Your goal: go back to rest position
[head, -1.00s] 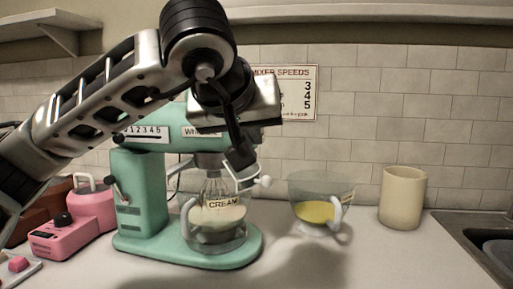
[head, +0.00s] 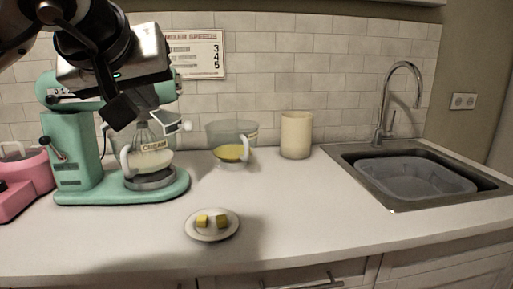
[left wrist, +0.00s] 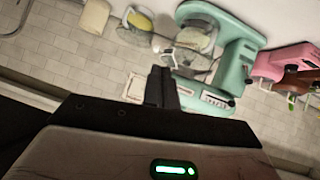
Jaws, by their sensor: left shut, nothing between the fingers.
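My left gripper (head: 121,112) hangs from the upper left in the head view, in front of the upper part of the green stand mixer (head: 75,150). Its fingers are together with nothing between them; the closed fingers also show in the left wrist view (left wrist: 161,84). The mixer holds a whisk over a glass bowl labelled CREAM (head: 152,160). In the left wrist view the mixer (left wrist: 238,62) appears turned, beyond the fingers. The gripper hides part of the mixer head. My right gripper is in neither view.
A glass bowl of yellow contents (head: 231,152) and a cream canister (head: 296,135) stand right of the mixer. A small plate (head: 211,236) with two yellow cubes lies in front. A pink appliance (head: 20,180) is at left, a sink (head: 415,177) at right.

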